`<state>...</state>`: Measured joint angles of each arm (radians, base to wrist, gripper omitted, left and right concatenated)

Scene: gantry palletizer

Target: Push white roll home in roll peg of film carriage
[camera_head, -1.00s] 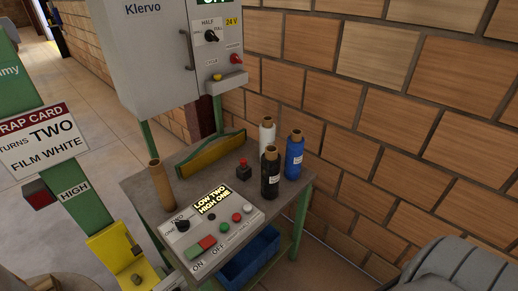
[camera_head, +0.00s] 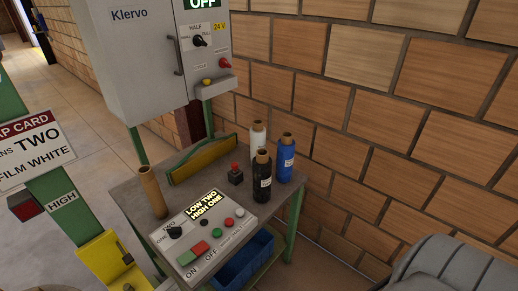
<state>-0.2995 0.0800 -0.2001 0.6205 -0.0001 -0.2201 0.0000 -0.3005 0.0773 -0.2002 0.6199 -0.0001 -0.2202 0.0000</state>
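A white roll (camera_head: 258,139) stands upright on the grey table, behind a black roll (camera_head: 262,184) and left of a blue roll (camera_head: 286,160). The black roll hides its lower part. A yellow bracket-like part (camera_head: 103,258) sits low on the green post at the lower left, with a small dark knob on it. I cannot tell whether it is the film carriage. No roll peg is clearly visible. Neither of my grippers is in view.
A bare brown tube (camera_head: 152,192) stands at the table's left. A control panel (camera_head: 204,233) lies in front, with a red-topped button box (camera_head: 235,174) behind. A blue bin (camera_head: 243,263) is below. A grey cabinet (camera_head: 140,50) and brick wall (camera_head: 400,120) stand behind.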

